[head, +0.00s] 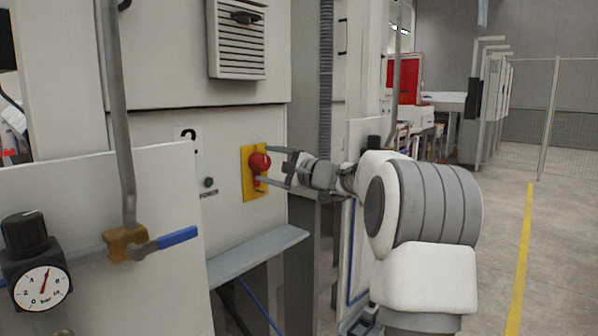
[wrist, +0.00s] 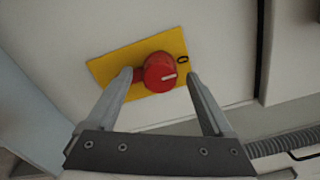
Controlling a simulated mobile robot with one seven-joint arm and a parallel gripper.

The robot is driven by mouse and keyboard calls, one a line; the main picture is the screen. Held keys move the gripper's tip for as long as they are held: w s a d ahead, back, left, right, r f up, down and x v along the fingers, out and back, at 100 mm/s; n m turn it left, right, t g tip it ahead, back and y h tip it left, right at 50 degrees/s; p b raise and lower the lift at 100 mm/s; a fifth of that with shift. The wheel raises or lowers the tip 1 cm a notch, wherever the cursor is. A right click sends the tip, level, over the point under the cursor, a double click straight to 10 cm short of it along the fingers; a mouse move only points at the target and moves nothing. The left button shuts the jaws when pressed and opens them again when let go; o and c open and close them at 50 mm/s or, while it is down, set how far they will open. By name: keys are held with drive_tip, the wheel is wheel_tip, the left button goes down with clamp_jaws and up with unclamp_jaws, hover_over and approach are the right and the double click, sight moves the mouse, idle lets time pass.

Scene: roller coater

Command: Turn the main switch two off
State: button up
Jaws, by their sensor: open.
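The main switch is a round red knob (head: 260,162) on a yellow plate (head: 248,186), beside the sign with a "2" (head: 189,139) on the cabinet. In the wrist view the red knob (wrist: 159,73) shows a white line pointing right, and a black "0" is printed on the yellow plate (wrist: 107,69) right of the knob. My gripper (head: 264,166) is open, reaching in from the right. In the wrist view my gripper (wrist: 158,76) has one finger on each side of the knob. I cannot tell whether the fingers touch it.
A small dark button (head: 209,183) sits left of the plate. A grey ledge (head: 258,255) juts out below. A pressure gauge (head: 42,288) and a pipe valve with a blue handle (head: 178,237) are at the front left. Floor (head: 560,260) is clear at the right.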

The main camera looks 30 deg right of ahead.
drive_tip(key=v, duration=1.5)
drive_tip(key=shift+s+p, duration=0.15)
drive_tip(key=shift+p, duration=0.2)
